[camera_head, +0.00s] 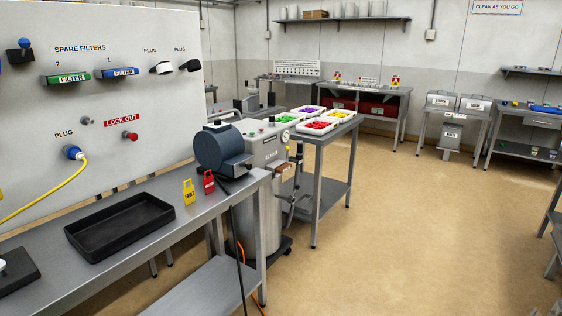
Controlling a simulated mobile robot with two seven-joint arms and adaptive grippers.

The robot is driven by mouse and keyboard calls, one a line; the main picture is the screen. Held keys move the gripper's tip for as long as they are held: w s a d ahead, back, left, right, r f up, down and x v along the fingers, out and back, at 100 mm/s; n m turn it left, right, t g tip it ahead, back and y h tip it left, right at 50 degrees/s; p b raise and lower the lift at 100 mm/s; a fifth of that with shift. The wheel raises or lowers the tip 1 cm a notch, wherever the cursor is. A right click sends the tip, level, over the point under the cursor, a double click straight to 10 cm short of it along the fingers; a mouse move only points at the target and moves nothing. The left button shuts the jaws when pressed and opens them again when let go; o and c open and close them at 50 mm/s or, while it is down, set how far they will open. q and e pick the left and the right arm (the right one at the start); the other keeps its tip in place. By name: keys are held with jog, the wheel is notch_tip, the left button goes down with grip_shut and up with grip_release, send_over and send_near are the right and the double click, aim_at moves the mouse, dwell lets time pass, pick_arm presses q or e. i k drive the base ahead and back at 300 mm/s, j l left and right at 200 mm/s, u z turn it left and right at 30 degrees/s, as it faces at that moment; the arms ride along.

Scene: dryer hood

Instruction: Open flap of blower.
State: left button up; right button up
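The blower appears to be the dark blue-grey drum-shaped unit (219,149) at the right end of the near grey bench. It has a box-like outlet on its right side and a small dark knob on top. I cannot make out a separate flap on it, nor whether one is open or shut. Neither of my grippers is in view.
A black tray (120,226), a yellow tag (189,192) and a red tag (209,182) lie or stand on the bench (165,246). A steel machine (262,200) stands right behind the blower. A panel (100,75) rises behind the bench. The floor (410,230) at right is clear.

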aim_at(245, 166)
jog(key=i+l+z, duration=0.4)
jog(key=i, duration=0.4)
jog(key=i+z, duration=0.4)
jog(key=i, duration=0.45)
